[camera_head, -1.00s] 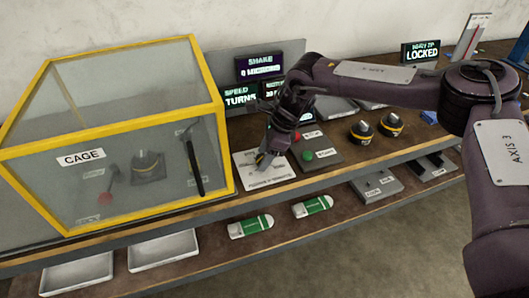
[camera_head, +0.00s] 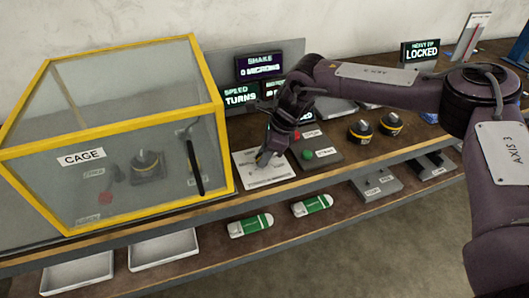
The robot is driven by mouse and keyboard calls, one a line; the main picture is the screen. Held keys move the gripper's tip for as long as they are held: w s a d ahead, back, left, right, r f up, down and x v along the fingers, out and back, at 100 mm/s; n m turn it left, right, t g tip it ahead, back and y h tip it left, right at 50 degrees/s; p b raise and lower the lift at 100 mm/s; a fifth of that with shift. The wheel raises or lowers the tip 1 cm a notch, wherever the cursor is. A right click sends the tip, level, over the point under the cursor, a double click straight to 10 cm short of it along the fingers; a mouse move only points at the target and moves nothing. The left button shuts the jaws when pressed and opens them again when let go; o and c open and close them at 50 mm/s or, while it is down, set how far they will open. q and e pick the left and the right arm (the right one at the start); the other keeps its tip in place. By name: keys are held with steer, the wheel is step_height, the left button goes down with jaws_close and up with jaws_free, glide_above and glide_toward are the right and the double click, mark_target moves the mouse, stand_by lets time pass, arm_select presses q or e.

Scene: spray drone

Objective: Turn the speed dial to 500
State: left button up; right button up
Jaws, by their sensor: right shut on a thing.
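My right gripper (camera_head: 264,158) reaches down onto a pale plate (camera_head: 262,178) with printed markings, beside the yellow-framed cage. It is shut on the small speed dial at that plate; its fingers hide most of the dial, so I cannot read its setting. My left gripper is not in view.
The clear cage (camera_head: 110,130) stands close on the left. A grey box with a green button (camera_head: 307,154) and two dark yellow-banded knobs (camera_head: 361,131) are to the right. Green-and-white items (camera_head: 250,225) and white trays (camera_head: 162,250) lie on the lower shelf.

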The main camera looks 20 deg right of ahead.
steer(key=m+t, duration=0.1)
steer(key=m, duration=0.2)
steer(key=shift+s+r+h+p, duration=0.1)
steer(key=shift+h+p, duration=0.2)
steer(key=shift+p, duration=0.05)
steer(key=m+h, duration=0.1)
steer(key=m, duration=0.2)
steer(key=m+t+p, duration=0.1)
steer(key=m, duration=0.2)
steer(key=shift+a+t+h, duration=0.2)
steer(key=shift+t+h, duration=0.1)
steer(key=shift+h, duration=0.1)
steer(key=o, duration=1)
steer(key=shift+s+r, duration=0.1)
steer(key=b+v, duration=0.1)
steer(key=v, duration=0.6)
steer(key=shift+r, duration=0.25)
steer(key=shift+s+f, duration=0.1)
steer(key=shift+s, duration=0.05)
